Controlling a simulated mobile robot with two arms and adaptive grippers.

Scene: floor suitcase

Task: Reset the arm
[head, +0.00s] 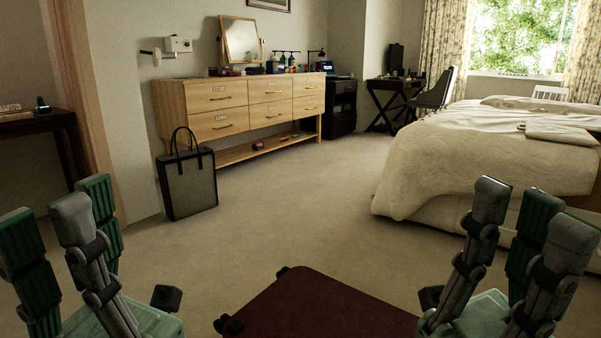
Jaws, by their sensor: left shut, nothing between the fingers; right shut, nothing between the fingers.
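My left gripper (62,215) is raised at the lower left, with its grey and green fingers pointing up. It is shut and empty. My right gripper (530,222) is raised at the lower right in a similar pose, also shut and empty. A dark red suitcase (322,308) lies on the floor between them at the bottom edge, with small black parts at its left corners. Its near part is cut off by the frame. Neither gripper appears to touch it.
A black and grey tote bag (188,184) stands on the carpet before a wooden dresser (238,105). A bed (455,150) fills the right side, behind my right gripper. A dark side table (36,125) stands at the left. The middle carpet (295,205) is clear.

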